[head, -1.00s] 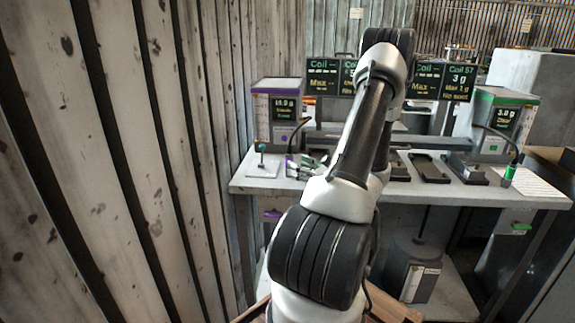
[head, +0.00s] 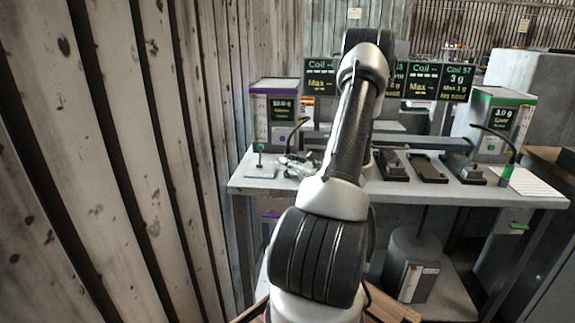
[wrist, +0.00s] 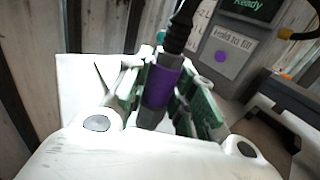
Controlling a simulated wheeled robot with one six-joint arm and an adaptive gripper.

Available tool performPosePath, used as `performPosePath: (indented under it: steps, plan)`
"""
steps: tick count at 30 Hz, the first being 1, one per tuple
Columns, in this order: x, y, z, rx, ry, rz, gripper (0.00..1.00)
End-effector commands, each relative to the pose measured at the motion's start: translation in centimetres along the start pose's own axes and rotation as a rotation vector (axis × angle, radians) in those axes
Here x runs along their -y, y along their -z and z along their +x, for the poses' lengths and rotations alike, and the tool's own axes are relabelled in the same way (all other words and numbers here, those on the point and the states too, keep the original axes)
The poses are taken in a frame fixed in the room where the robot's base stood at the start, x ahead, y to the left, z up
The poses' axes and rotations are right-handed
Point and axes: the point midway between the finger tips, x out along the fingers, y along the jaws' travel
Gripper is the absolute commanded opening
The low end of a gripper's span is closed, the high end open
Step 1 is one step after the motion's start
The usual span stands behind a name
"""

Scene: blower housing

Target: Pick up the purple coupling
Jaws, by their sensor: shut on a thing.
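The purple coupling (wrist: 160,87) is a dark cylinder with a purple band, upright in the middle of the wrist view. A black ribbed cable (wrist: 182,22) rises from its top. My gripper (wrist: 166,98) is shut on the coupling, with its green-lined fingers on either side of it. In the head view my gripper (head: 297,163) is low over the left part of the bench, below the purple-topped unit (head: 275,112). The coupling is too small to make out there. I cannot tell whether the coupling's lower end touches anything.
The grey bench (head: 400,190) carries several black holders (head: 428,168) to the right of my arm. A second black cable with a green coupling (head: 506,174) stands at the right by the green-topped unit (head: 498,120). A plank wall (head: 120,150) is close on the left.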

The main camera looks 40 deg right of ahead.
Motion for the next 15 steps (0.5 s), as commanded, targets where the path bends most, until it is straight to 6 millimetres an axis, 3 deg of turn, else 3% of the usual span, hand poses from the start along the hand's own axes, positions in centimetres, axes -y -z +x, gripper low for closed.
performPosePath:
  steps: [8, 15]
  plan:
    - [0.0, -0.7, 0.0, 0.001, 0.0, -0.002, 0.0]
    - [0.0, -4.4, 0.0, 0.002, 0.0, -0.005, 0.0]
